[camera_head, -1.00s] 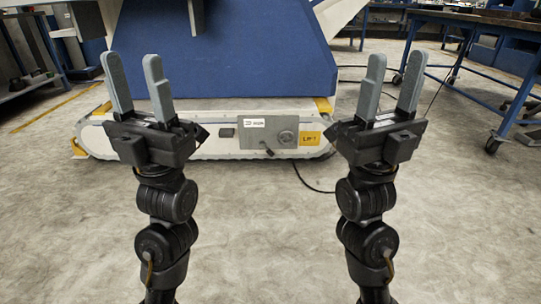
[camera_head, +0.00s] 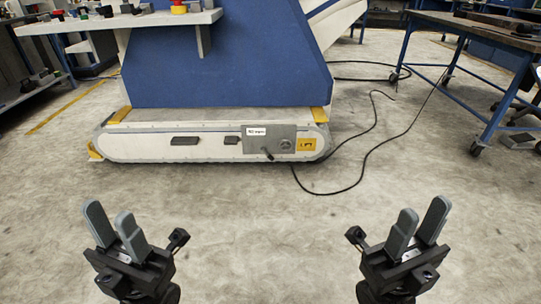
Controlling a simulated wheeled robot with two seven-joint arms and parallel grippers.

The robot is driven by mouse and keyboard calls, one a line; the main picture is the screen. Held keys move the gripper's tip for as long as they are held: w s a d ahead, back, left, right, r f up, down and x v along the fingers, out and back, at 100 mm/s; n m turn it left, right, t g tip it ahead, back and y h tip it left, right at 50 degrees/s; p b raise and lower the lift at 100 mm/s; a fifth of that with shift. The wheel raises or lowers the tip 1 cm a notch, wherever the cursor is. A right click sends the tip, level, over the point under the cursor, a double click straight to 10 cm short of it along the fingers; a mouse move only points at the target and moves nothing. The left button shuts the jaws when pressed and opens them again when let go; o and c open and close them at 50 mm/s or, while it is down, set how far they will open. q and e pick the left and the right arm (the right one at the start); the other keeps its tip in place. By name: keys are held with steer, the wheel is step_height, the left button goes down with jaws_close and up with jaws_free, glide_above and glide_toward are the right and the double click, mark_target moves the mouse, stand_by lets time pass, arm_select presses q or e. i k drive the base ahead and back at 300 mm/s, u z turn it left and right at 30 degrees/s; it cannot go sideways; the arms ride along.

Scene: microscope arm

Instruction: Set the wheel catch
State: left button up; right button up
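The white wheeled base (camera_head: 160,148) of the blue machine stands on the floor ahead. A grey panel (camera_head: 256,143) on its side carries a small dark lever (camera_head: 267,154), which hangs downward, and a round knob (camera_head: 285,144). A yellow label (camera_head: 307,145) is beside the panel. I cannot tell whether the lever is the wheel catch. My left gripper (camera_head: 112,228) is open and empty at the lower left, well short of the base. My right gripper (camera_head: 420,228) is open and empty at the lower right, also apart from it.
The blue machine body (camera_head: 215,65) rises above the base, with a white shelf (camera_head: 120,22) of small parts jutting left. A black cable (camera_head: 350,185) lies on the floor at right. A blue-framed bench (camera_head: 490,115) stands at far right. Floor between my grippers is clear.

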mark_target(263, 150)
steer(key=u, duration=0.55)
steer(key=i, duration=0.65)
steer(key=u, duration=0.7)
steer(key=i, duration=1.75)
steer(key=z, duration=1.3)
steer(key=i, duration=0.55)
steer(key=z, duration=0.65)
